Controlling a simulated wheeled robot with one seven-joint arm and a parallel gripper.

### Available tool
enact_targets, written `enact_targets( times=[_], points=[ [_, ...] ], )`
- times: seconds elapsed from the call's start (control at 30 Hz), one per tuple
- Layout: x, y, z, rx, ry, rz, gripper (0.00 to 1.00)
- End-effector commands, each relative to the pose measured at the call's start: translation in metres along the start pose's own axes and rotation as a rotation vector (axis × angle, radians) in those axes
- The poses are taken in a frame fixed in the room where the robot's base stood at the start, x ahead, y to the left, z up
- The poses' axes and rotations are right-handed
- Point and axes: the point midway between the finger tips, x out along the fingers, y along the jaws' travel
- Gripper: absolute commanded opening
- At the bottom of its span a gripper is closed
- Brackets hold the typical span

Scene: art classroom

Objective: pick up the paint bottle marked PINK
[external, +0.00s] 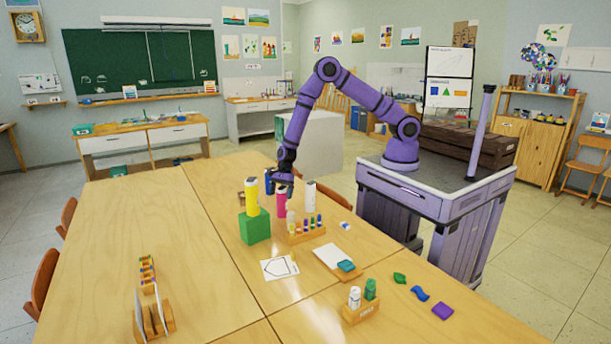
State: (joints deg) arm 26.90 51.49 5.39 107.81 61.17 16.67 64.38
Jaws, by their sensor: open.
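A pink paint bottle (281,204) stands upright on the table, behind a wooden rack of markers. Any lettering on it is too small to read. My gripper (283,182) points down right at the top of the pink bottle. It is open, and I cannot tell whether its fingers are around the bottle or just above it. A yellow bottle (251,198) stands on a green block (254,228) to the left. A blue bottle (269,182) stands behind, close to the gripper. A white bottle (310,195) stands to the right.
The marker rack (307,233) stands in front of the pink bottle. Paper sheets (279,269) and a small wooden holder with bottles (361,311) lie nearer the front. The table's left part (120,220) is mostly clear. Chairs (42,284) stand along its left edge.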

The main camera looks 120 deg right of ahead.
Motion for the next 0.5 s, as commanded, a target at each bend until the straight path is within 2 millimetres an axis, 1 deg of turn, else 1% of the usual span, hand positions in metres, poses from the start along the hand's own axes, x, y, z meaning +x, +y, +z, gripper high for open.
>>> enact_targets(
  times=[0.07, 0.1, 0.17, 0.2, 0.27, 0.3, 0.37, 0.4, 0.43, 0.5],
  points=[
    [-0.0002, 0.0, 0.0, 0.0, 0.0, 0.0, 0.87],
    [-0.0002, 0.0, 0.0, 0.0, 0.0, 0.0, 0.78],
    [-0.0002, 0.0001, 0.0, 0.0, 0.0, 0.0, 0.64],
    [-0.0002, 0.0001, 0.0, 0.0, 0.0, 0.0, 0.55],
    [-0.0003, 0.0, 0.0, 0.0, 0.0, 0.0, 0.41],
    [-0.0003, 0.0001, 0.0, 0.0, 0.0, 0.0, 0.32],
    [-0.0003, 0.0, 0.0, 0.0, 0.0, 0.0, 0.18],
    [-0.0003, 0.0001, 0.0, 0.0, 0.0, 0.0, 0.09],
    [-0.0003, 0.0, 0.0, 0.0, 0.0, 0.0, 0.02],
    [-0.0006, -0.0002, 0.0004, 0.0, 0.0, -0.001, 0.02]
  ],
)
